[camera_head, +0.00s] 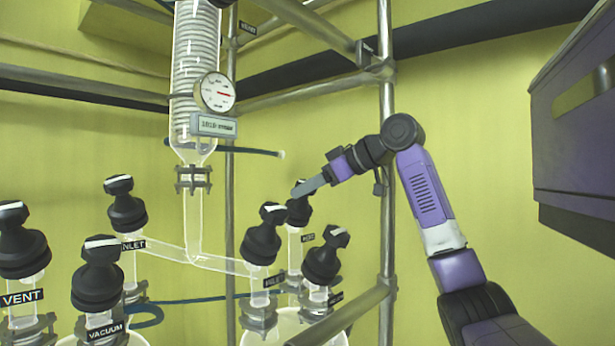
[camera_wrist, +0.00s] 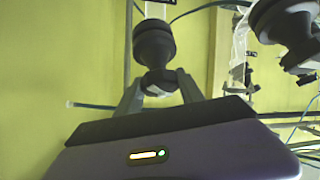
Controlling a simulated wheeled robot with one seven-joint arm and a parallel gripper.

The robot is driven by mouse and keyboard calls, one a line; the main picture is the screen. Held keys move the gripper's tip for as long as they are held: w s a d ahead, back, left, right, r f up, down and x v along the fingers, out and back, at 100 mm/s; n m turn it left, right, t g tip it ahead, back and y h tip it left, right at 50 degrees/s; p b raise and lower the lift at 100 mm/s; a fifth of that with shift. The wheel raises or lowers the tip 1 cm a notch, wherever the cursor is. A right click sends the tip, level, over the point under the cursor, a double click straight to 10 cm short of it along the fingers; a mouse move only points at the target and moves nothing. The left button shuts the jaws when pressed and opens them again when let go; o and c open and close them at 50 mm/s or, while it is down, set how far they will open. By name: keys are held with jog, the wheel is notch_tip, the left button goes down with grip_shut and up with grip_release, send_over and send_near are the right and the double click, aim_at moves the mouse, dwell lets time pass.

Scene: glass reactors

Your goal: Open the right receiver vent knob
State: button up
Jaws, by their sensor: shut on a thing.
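A black knob (camera_head: 298,211) tops the rear glass neck of the right receiver (camera_head: 285,326). A small label (camera_head: 308,238) beside that neck is too small to read surely. My gripper (camera_head: 299,190) reaches it from the upper right. In the wrist view the same knob (camera_wrist: 154,42) lies ahead, and the fingers of my gripper (camera_wrist: 160,82) are shut on its narrow handle, one on each side. The handle has a pale mark on its end. In the head view the fingers partly cover the handle.
Two more black knobs, one at front left (camera_head: 262,240) and one at right (camera_head: 324,262), stand close by. A glass tube (camera_head: 215,263) joins the receivers. A gauge (camera_head: 216,92) hangs above.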

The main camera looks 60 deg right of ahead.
jog(key=shift+n, duration=0.3)
jog(key=o, duration=1.4)
jog(key=shift+f, duration=0.1)
